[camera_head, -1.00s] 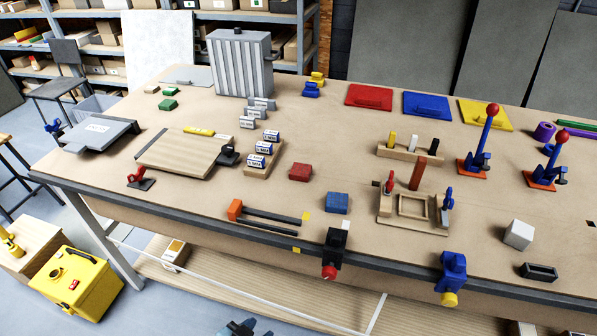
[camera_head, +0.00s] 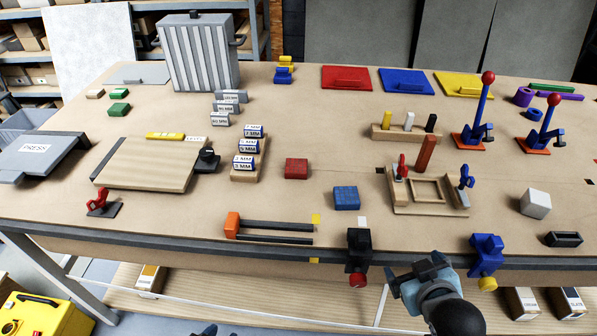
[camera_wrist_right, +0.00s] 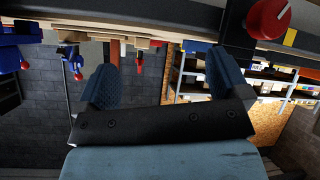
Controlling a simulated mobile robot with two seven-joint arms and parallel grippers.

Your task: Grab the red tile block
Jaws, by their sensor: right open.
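The red tile block (camera_head: 297,168) lies on the workbench in the head view, left of the blue tile block (camera_head: 346,198) and right of the wooden rack of labelled blocks. My right gripper (camera_head: 416,280) is beyond the front edge of the bench, well to the right of the red block and apart from it. In the wrist view the right gripper (camera_wrist_right: 163,82) is open, with nothing between its fingers. The red block does not show in that view. A small part of my left gripper (camera_head: 205,331) shows at the bottom edge of the head view.
Black and blue clamps (camera_head: 358,250) (camera_head: 486,252) sit on the bench's front edge, either side of my right gripper. An orange-ended bar frame (camera_head: 275,227) lies in front of the red block. A wooden fixture (camera_head: 430,199) stands right of the blue block. Bare bench surrounds the red block.

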